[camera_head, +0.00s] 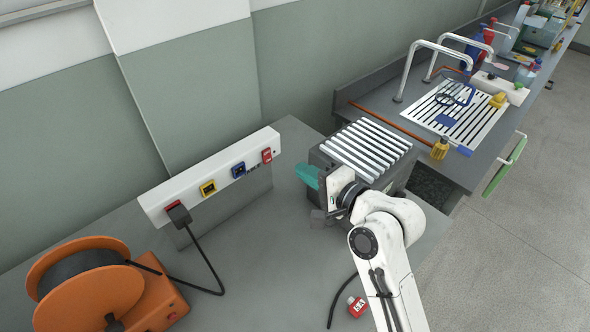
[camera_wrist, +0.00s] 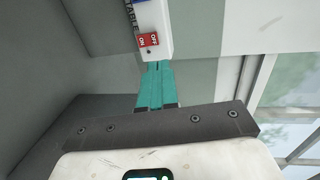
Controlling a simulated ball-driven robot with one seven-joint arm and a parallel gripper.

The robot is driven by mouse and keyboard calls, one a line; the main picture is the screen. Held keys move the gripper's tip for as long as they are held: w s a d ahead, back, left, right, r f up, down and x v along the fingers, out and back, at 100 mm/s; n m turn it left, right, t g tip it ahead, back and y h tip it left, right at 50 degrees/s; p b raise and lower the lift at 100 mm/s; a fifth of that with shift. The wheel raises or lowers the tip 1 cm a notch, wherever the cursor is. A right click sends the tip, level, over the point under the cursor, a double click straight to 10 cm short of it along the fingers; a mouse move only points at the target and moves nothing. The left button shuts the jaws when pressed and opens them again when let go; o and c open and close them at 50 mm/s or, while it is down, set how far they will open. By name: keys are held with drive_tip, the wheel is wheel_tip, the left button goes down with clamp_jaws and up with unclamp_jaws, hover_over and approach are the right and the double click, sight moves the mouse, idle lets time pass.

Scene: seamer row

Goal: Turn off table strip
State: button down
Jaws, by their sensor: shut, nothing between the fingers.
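The table strip (camera_head: 208,178) is a long white bar mounted above the grey table along the wall. In the wrist view the red switch (camera_wrist: 148,40) shows at the strip's end, just beyond my fingertips. My gripper (camera_head: 306,173) has teal fingers, shut and empty, pointing left toward the switch, apart from it in the head view. The wrist view also shows the fingers (camera_wrist: 155,70). The switch's position is too small to tell.
An orange cable reel (camera_head: 85,285) stands at the front left, with a black cord running to the plug. A ribbed roller block (camera_head: 366,148) is behind my gripper. A red tag (camera_head: 357,306) lies on the table. A sink bench (camera_head: 440,115) extends at the back right.

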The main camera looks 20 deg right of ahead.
drive_tip(key=shift+s+d+r, duration=0.15)
drive_tip(key=shift+s+r, duration=0.1)
drive_tip(key=shift+s, duration=0.25)
drive_tip(key=shift+s+d+r, duration=0.15)
drive_tip(key=shift+s+r, duration=0.1)
drive_tip(key=shift+s, duration=0.25)
drive_tip(key=shift+f, duration=0.1)
drive_tip(key=s+d+f+n+g+h, duration=0.2)
drive_tip(key=s+f+n+g, duration=0.5)
drive_tip(key=s, duration=0.8)
drive_tip(key=s+d+f+n+g+h, duration=0.3)
drive_tip(key=s+f+n+g, duration=0.3)
drive_tip(key=s+f, duration=0.8)
drive_tip(key=shift+s+n+g, duration=0.4)
drive_tip(key=shift+g, duration=0.1)
